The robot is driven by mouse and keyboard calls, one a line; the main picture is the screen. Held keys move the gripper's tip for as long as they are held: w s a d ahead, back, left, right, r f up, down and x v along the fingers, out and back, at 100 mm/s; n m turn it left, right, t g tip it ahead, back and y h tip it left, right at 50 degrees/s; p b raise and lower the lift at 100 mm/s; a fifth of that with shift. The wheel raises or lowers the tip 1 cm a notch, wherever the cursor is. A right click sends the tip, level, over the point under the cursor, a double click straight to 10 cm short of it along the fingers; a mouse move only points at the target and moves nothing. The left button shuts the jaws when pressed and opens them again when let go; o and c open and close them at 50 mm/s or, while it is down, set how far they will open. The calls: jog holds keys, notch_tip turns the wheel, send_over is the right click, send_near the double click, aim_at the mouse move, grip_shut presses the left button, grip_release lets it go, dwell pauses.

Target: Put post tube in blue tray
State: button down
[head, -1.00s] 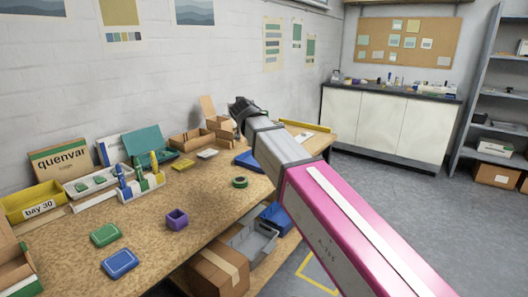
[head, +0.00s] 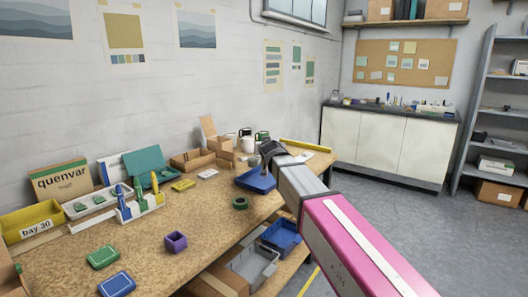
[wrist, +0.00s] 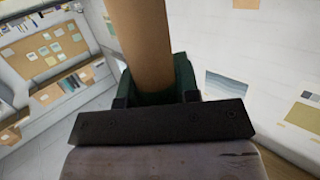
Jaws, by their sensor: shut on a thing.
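My gripper (wrist: 150,90) is shut on a brown cardboard post tube (wrist: 141,40) in the wrist view. The tube stands out from between the dark green fingers and runs off the top edge of the picture. In the head view the dark end of my arm is over the right part of the blue tray (head: 250,181), at the far end of the workbench. I cannot make out the tube clearly there. The tray's right part is hidden behind my arm, and I cannot tell the height of the tube above it.
Several mugs (head: 246,140) and cardboard boxes (head: 193,160) stand behind the tray. A green tape roll (head: 240,202) and a purple cup (head: 176,242) are on the bench (head: 205,215). Another blue bin (head: 283,236) and a grey bin (head: 254,266) sit below the bench top.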

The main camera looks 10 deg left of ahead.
jog(key=shift+f, duration=1.05)
jog(key=c, duration=0.8)
grip_release()
jog(key=shift+c, duration=0.2)
jog(key=v, duration=1.2)
jog(key=shift+r, duration=0.25)
